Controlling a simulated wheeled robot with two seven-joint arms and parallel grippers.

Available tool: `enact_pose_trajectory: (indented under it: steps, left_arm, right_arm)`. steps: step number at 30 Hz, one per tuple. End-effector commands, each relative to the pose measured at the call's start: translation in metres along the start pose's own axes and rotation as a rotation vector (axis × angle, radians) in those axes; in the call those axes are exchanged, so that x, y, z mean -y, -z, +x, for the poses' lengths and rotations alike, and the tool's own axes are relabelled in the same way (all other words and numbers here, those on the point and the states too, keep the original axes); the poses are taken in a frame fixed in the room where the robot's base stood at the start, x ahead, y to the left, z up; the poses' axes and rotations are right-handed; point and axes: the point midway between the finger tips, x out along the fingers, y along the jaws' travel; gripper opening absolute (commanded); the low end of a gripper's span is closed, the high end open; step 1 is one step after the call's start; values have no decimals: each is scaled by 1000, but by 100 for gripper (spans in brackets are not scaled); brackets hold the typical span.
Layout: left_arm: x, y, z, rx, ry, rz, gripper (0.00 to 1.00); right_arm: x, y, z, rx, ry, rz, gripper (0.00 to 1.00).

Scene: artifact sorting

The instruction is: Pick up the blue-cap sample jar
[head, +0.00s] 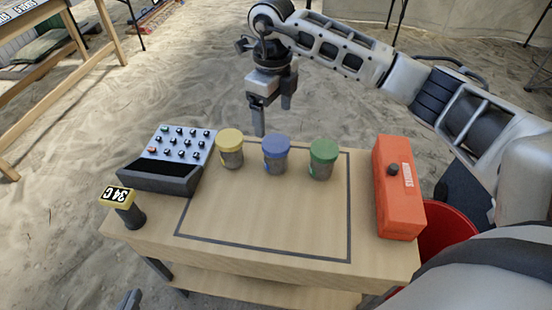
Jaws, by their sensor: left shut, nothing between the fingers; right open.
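The blue-cap sample jar (275,155) stands upright on the wooden table, in the middle of a row of three jars. The yellow-cap jar (230,149) is to its left and the green-cap jar (322,160) to its right. My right gripper (273,118) is open and empty, fingers pointing down, above and beyond the blue-cap jar in the picture and apart from it. My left gripper (130,299) shows only as a small dark piece at the bottom edge, low beside the table's front left; it is shut and empty.
An orange case (399,190) lies right. A red bucket (446,228) is beside the table. The outlined area before the jars is clear.

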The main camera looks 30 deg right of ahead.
Motion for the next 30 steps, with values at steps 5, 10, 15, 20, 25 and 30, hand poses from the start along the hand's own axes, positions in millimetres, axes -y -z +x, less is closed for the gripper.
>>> enact_pose_trajectory:
  steps: [5, 10, 15, 20, 25, 30]
  left_arm:
    - [0, -5, 8, 5, -7, 0, 0]
    - [-1, -6, 12, 7, -11, -1, 0]
    - [-1, -10, 13, 19, -12, -3, 0]
    - [-1, -14, 14, 27, -14, -5, 0]
    - [0, -18, 18, 33, -16, -6, 0]
    - [0, -15, 20, 28, -16, -4, 0]
  right_arm:
    - [-2, 1, 40, -1, -4, -3, 83]
    - [-2, 0, 61, 1, -4, -2, 83]
    - [-2, 2, 71, 1, -3, -3, 83]
    - [-3, 9, 95, -1, -5, -3, 83]
    - [-3, 9, 114, 3, -5, -2, 83]
    - [-3, 9, 117, 4, -3, -3, 83]
